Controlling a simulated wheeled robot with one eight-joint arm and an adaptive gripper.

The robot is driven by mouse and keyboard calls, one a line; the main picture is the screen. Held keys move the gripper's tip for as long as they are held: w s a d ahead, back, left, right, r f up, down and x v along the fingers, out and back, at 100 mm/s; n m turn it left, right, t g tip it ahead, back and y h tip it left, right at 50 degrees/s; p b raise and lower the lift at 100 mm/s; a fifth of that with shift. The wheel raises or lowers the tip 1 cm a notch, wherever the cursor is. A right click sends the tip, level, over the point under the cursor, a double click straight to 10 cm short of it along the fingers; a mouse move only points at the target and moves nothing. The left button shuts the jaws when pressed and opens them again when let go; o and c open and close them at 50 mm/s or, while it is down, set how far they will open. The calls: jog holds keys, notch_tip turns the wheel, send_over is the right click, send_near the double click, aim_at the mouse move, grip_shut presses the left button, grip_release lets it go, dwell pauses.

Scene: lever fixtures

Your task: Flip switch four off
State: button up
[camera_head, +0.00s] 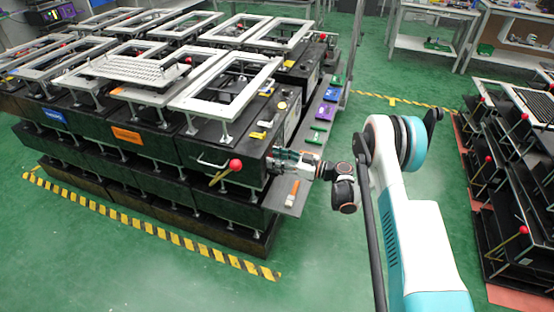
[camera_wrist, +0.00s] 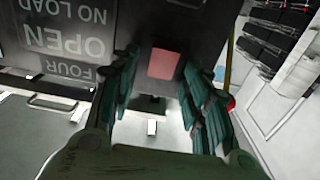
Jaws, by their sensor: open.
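In the wrist view a dark panel (camera_wrist: 75,30) carries the upside-down words "FOUR", "OPEN" and "NO LOAD". A pinkish-red square (camera_wrist: 163,64) on it shows between the two finger pads of my gripper (camera_wrist: 160,75). My gripper is open, with nothing visibly held. In the head view my gripper (camera_head: 275,163) is at the right side of the front black cabinet (camera_head: 205,155), close to its face. I cannot tell whether it touches. The switch lever itself is not clearly visible; a small white piece (camera_wrist: 151,128) shows below the square, between the fingers.
A red ball knob (camera_head: 235,164) on a lever stands just left of my gripper. A grey shelf (camera_head: 298,190) with small coloured items runs along the cabinet's right side. More red-knobbed fixtures (camera_head: 490,160) stand far right.

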grip_shut()
jog(key=shift+f+t+y, duration=0.25)
jog(key=shift+t+y, duration=0.05)
jog(key=shift+y, duration=0.4)
grip_release()
jog(key=shift+d, duration=0.15)
jog(key=v, duration=1.2)
